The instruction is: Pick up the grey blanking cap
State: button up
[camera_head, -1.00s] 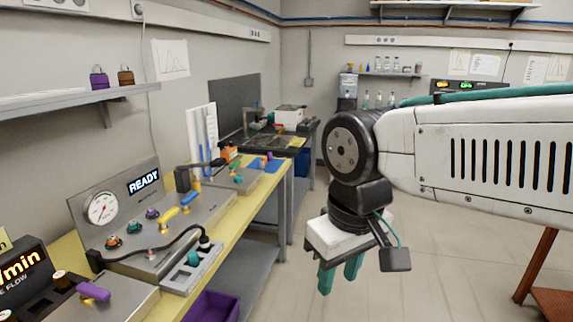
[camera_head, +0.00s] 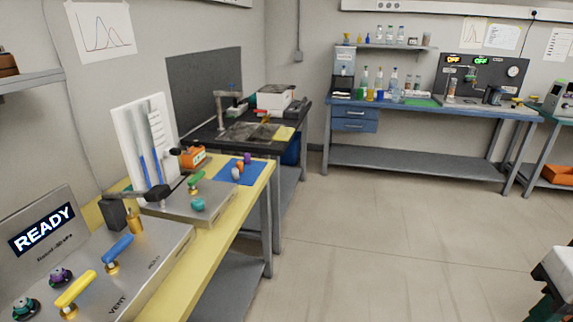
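Part of my gripper's white housing (camera_head: 557,268) shows at the lower right edge, far from the mat over the floor. Its fingers are outside the picture.
The yellow bench (camera_head: 255,190) carries a metal panel with a READY display (camera_head: 42,230), colored valve handles and a teal knob (camera_head: 197,204). A dark bench (camera_head: 212,138) stands behind it. A blue bench (camera_head: 400,108) with bottles is along the back wall. The middle floor is clear.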

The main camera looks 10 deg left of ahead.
aim_at(235, 172)
jog(key=z, duration=0.1)
jog(key=i, duration=1.8)
jog(key=u, duration=1)
jog(key=i, duration=0.3)
jog(key=u, duration=0.25)
